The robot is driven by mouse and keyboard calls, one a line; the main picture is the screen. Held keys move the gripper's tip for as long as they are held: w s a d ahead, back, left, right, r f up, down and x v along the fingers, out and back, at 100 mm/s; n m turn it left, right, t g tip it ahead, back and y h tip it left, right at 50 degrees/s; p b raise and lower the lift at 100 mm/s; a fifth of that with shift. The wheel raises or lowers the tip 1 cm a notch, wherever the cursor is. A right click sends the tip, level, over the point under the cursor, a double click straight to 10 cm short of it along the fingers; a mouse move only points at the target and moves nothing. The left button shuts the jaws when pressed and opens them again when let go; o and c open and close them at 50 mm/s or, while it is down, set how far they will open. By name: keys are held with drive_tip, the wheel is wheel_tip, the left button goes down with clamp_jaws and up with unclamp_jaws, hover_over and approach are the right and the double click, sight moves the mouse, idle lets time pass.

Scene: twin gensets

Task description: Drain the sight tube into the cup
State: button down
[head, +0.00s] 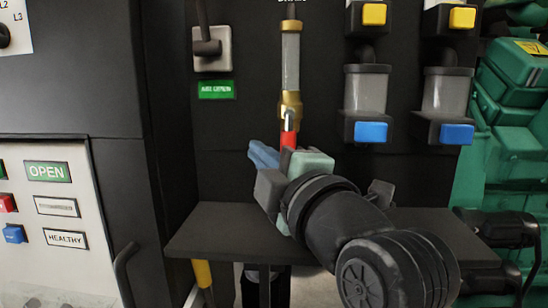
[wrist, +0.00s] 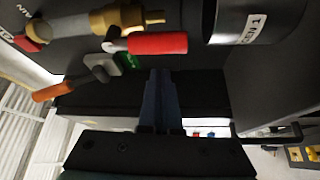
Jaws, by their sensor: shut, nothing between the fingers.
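The sight tube (head: 291,62) is a clear upright tube with brass fittings on the dark panel. A brass valve (head: 290,106) at its lower end also shows in the wrist view (wrist: 125,18). Its red handle (head: 289,139) hangs down below the valve in the head view and lies across the upper middle of the wrist view (wrist: 158,43). My gripper (head: 262,154) is shut and empty, with its blue fingers just left of the handle's lower part in the head view. In the wrist view the fingers (wrist: 160,75) stand apart from the handle. I cannot make out a cup.
A dark shelf (head: 215,229) juts out below my gripper. Two clear bowls (head: 366,90) with blue blocks hang right of the tube. A grey switch box (head: 212,48) with a lever is to its left, above a green label (head: 216,89). Green machinery (head: 510,120) stands at far right.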

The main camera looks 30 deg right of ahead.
drive_tip(key=s+a+b, duration=0.2)
drive_tip(key=s+b, duration=0.3)
drive_tip(key=s, duration=0.5)
drive_tip(key=s+a+r+m+t+b, duration=0.1)
drive_tip(key=a+r+m+t, duration=0.1)
drive_tip(key=a+m+t, duration=0.2)
drive_tip(key=s+a+r+m+t+y+b, duration=0.1)
drive_tip(key=a+m+t, duration=0.3)
drive_tip(key=a+m, duration=0.7)
drive_tip(key=a+r, duration=0.1)
drive_tip(key=a, duration=0.2)
drive_tip(key=shift+a+r+b, duration=0.25)
drive_tip(key=shift+r+b, duration=0.05)
drive_tip(key=shift+r, duration=0.05)
drive_tip(key=shift+w, duration=0.1)
